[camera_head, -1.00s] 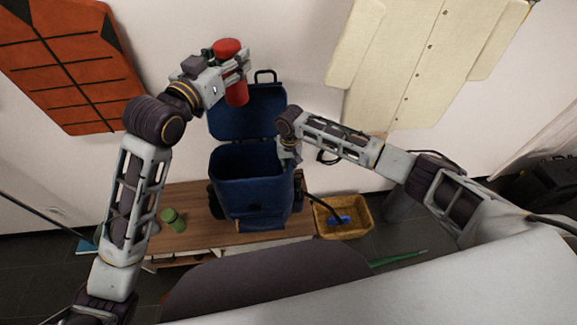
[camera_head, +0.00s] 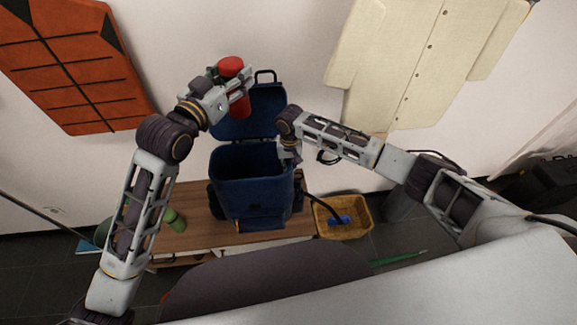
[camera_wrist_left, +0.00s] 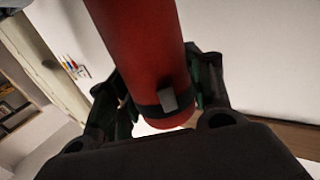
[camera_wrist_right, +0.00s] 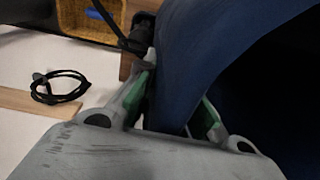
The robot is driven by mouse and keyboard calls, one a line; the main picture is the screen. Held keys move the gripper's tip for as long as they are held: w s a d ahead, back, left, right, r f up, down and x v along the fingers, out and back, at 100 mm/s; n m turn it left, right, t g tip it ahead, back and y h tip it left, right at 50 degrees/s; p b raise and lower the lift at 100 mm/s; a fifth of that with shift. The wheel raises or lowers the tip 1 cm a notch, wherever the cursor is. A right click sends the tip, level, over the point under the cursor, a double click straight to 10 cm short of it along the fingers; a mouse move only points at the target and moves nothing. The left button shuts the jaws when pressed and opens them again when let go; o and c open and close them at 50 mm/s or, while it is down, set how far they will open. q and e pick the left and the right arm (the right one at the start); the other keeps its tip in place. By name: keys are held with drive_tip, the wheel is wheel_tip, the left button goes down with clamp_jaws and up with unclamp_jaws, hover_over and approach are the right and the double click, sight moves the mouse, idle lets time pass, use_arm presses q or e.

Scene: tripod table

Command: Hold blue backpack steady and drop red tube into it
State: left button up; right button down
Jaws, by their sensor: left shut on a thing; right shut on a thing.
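The blue backpack (camera_head: 252,195) stands upright on the wooden table with its lid (camera_head: 250,115) folded open toward the wall. Its dark opening faces up. My left gripper (camera_head: 240,88) is shut on the red tube (camera_head: 231,67) and holds it above the backpack, in front of the open lid. The tube (camera_wrist_left: 145,50) also fills the middle of the left wrist view, with a dark band near its end. My right gripper (camera_wrist_right: 175,105) is shut on the backpack's rim (camera_wrist_right: 180,75) at its right side. The backpack's inside is too dark to make out.
The wooden table (camera_head: 190,205) carries a green cylinder (camera_head: 174,220) left of the backpack. A yellow basket (camera_head: 355,222) with a blue item stands at the right. A black cable loop (camera_wrist_right: 62,88) lies near my right gripper.

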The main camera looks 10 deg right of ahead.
idle(0.3)
use_arm(q)
drive_tip(key=o, duration=1.3)
drive_tip(key=shift+f, duration=0.1)
drive_tip(key=shift+v, duration=3.7)
use_arm(e)
drive_tip(key=c, duration=1.4)
unclamp_jaws()
drive_tip(key=shift+c, duration=0.2)
drive_tip(key=shift+r, duration=0.15)
